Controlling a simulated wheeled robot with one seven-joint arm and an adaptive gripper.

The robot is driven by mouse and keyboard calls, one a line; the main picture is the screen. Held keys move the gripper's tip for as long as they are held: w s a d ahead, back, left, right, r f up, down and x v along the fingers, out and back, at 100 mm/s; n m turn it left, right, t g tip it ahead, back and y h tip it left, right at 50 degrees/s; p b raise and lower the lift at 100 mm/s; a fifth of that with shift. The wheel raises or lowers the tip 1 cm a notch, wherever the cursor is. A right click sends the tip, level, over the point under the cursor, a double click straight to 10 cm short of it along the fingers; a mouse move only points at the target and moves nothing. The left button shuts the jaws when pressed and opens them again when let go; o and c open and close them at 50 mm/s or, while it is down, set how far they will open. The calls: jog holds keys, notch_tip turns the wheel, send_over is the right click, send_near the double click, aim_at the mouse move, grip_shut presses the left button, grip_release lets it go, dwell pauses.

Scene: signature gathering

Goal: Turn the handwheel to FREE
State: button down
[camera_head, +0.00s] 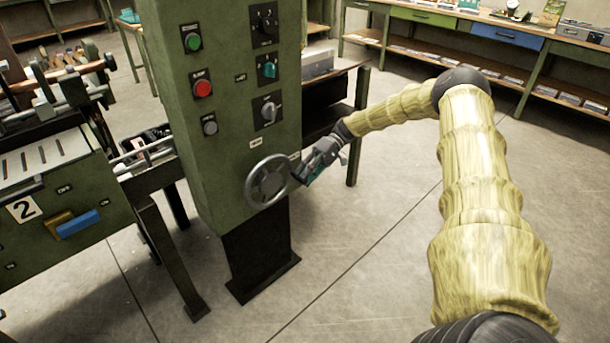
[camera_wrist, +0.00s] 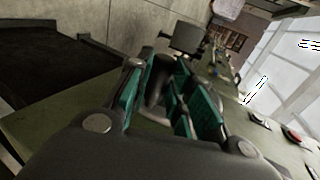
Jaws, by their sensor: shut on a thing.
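The grey handwheel (camera_head: 252,192) sits low on the front of the green control column (camera_head: 218,140). My gripper (camera_head: 303,174) is at the right side of the wheel's rim, reaching in from the right. In the wrist view, the teal finger pads of my gripper (camera_wrist: 167,98) stand on either side of a dark rounded part (camera_wrist: 155,82), which appears to be the wheel's rim or grip. The gripper is shut on the handwheel. Small pale labels (camera_head: 257,143) lie above the wheel; their words are too small to read. My fingers partly hide the contact.
Above the wheel are a green button (camera_head: 192,41), a red button (camera_head: 203,88) and several rotary knobs. A green machine (camera_head: 40,215) marked 2 stands at the left. A dark table (camera_head: 335,100) is behind the column. The floor at the right is clear.

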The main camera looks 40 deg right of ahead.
jog(key=c, duration=1.3)
grip_release()
jog(key=shift+f, duration=0.15)
jog(key=v, duration=1.2)
jog(key=shift+d, duration=0.1)
